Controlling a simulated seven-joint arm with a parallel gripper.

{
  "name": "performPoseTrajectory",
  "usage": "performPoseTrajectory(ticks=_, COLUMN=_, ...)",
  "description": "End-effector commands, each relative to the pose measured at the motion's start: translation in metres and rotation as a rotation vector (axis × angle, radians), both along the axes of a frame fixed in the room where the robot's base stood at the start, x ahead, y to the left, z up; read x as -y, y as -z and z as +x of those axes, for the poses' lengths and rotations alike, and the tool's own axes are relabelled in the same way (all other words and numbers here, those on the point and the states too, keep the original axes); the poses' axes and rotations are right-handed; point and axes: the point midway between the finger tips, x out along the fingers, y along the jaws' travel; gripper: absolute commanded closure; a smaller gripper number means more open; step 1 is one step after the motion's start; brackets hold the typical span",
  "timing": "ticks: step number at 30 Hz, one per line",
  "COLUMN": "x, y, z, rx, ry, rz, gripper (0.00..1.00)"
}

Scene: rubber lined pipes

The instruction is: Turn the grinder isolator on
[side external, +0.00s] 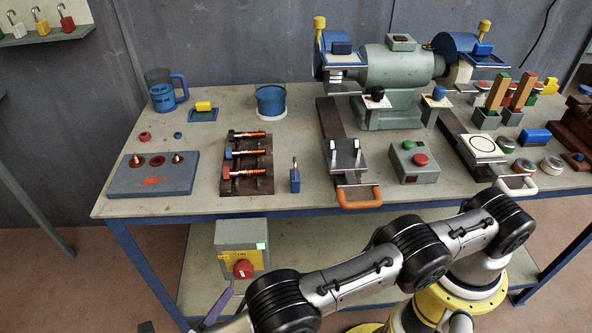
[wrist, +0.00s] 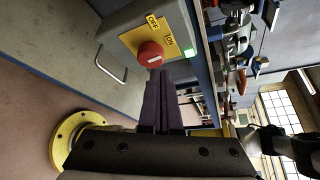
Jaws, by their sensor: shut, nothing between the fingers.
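The grinder isolator is a grey box (side external: 240,234) under the bench's front edge, with a yellow plate and a red rotary knob (side external: 243,269). In the wrist view the red knob (wrist: 150,54) sits on the yellow plate (wrist: 175,17), which carries OFF and ON labels. A small white mark shows on the knob; its exact setting is hard to read. A green square (wrist: 162,64) shows at the box's corner. My gripper (wrist: 160,74) is shut and empty, its dark purple fingertips right at the knob's edge. Contact cannot be told. In the side view my gripper (side external: 222,303) is low beside the box.
The bench (side external: 300,206) edge runs just above the box. The green bench grinder (side external: 395,65) stands on top, with a red-and-green button box (side external: 415,162) and a blue padlock (side external: 295,180). A lower shelf (side external: 325,270) lies behind my arm. Free floor lies left of the box.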

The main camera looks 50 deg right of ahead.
Motion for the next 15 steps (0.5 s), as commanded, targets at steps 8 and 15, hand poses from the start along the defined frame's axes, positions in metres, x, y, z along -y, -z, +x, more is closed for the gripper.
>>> performPoseTrajectory(ticks=8, x=-0.005, y=0.006, z=0.001, rx=0.002, ry=-0.001, rz=0.0, gripper=1.0)
performPoseTrajectory(ticks=15, x=-0.014, y=0.015, z=0.002, rx=0.002, ry=-0.001, rz=0.0, gripper=1.0)
